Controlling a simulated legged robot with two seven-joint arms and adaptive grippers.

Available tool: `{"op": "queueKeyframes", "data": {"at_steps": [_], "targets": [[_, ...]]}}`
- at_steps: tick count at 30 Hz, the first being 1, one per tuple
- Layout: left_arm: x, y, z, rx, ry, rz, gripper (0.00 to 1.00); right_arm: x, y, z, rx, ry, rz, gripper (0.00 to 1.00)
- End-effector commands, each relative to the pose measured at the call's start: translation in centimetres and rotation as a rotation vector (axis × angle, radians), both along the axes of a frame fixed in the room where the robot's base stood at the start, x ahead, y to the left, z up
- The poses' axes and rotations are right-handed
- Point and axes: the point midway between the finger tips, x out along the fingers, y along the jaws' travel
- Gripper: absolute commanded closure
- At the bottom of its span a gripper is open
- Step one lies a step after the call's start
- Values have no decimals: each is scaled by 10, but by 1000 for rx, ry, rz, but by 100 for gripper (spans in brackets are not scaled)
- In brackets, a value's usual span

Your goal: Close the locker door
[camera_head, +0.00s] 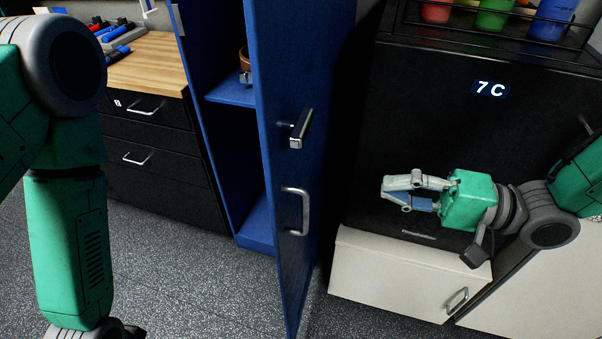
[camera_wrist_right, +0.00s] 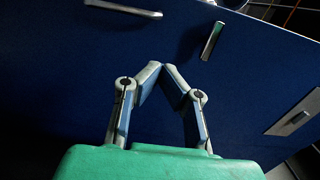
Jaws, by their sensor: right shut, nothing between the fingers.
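The blue locker (camera_head: 255,239) stands open in the middle of the head view, with shelves showing inside. Its blue door (camera_head: 279,165) is swung out toward me, seen at a steep angle. The door carries a dark lever handle (camera_head: 300,130) and a silver pull handle (camera_head: 296,211). My right gripper (camera_head: 386,191) is to the right of the door, level with the pull handle and apart from the door in the picture. Its fingertips meet with nothing between them. In the right wrist view the gripper (camera_wrist_right: 163,68) points at the blue door face (camera_wrist_right: 255,75).
A black fridge (camera_head: 420,130) marked 7 C stands right of the door, above a white drawer (camera_head: 400,275). A wooden-topped dark drawer unit (camera_head: 150,125) is at the left. Speckled floor (camera_head: 190,285) is clear in front. My left arm hangs at the left, its gripper out of frame.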

Motion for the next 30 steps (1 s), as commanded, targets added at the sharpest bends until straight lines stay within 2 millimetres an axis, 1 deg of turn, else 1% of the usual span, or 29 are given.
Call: {"op": "queueKeyframes", "data": {"at_steps": [5,15,18,21,24,30], "targets": [[0,0,-2,0,-1,1,16,4,19,0,3,1,7,100],[0,0,-5,0,0,0,16,21,88,-1,1,2,6,100],[0,0,-5,0,0,0,16,25,105,0,2,0,6,100],[0,0,-5,0,0,0,16,29,118,0,2,0,5,100],[0,0,-5,0,0,0,16,31,127,0,2,1,3,100],[0,0,-5,0,0,0,16,33,133,0,2,1,2,100]]}}
